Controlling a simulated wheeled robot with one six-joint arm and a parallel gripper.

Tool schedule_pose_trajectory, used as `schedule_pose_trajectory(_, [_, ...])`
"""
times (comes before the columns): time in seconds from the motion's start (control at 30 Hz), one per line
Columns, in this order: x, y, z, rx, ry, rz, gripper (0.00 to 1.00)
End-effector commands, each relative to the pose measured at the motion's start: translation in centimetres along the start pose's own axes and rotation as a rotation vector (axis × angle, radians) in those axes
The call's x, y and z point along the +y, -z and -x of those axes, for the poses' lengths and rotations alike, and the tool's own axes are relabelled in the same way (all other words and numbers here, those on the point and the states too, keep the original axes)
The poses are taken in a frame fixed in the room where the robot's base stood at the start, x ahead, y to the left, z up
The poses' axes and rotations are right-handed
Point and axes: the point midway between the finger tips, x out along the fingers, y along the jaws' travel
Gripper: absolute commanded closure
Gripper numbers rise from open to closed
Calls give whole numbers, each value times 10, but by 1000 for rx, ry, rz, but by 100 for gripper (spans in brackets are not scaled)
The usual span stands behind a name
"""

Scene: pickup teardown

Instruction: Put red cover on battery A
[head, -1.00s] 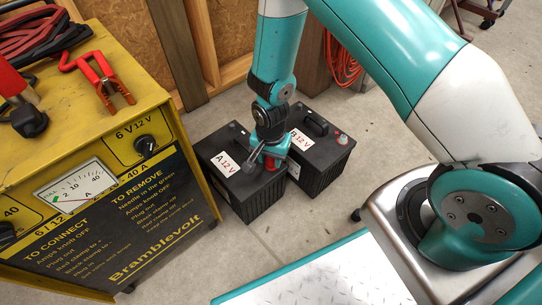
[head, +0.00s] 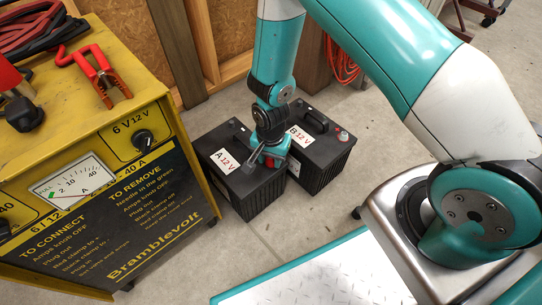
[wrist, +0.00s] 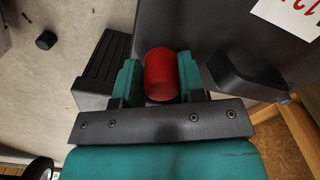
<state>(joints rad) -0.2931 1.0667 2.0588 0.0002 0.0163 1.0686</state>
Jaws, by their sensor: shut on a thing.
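The red cover (wrist: 160,75) is a short red cylinder between the two teal fingers of my gripper (wrist: 159,80), which is shut on it. In the head view my gripper (head: 268,160) is low over the near right part of the top of battery A (head: 258,199), a black box with a white "A 12V" label. The dark battery top also fills the upper right of the wrist view (wrist: 200,25). The cover is mostly hidden by my gripper in the head view. The terminal under it is hidden, so I cannot tell whether they touch.
The yellow charger (head: 95,120) is at left, with a red clamp (head: 100,75) on top. A wooden post (head: 178,50) stands behind. Concrete floor is clear in front.

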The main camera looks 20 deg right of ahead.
Motion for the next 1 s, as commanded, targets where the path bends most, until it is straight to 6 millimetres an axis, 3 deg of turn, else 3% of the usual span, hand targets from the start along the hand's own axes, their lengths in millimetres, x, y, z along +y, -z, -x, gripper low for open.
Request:
schedule_pose_trajectory(0.03, [0, 0, 0, 0, 0, 0, 89])
schedule_pose_trajectory(0.07, [0, 0, 0, 0, 0, 0, 61])
schedule_pose_trajectory(0.2, [0, 0, 0, 0, 0, 0, 34])
schedule_pose_trajectory(0.57, [0, 0, 9, 1, 1, 0, 34])
schedule_pose_trajectory(0.67, [-1, 0, 27, 2, 3, 0, 34])
schedule_pose_trajectory(1.0, [-1, 0, 114, 2, 3, 0, 34])
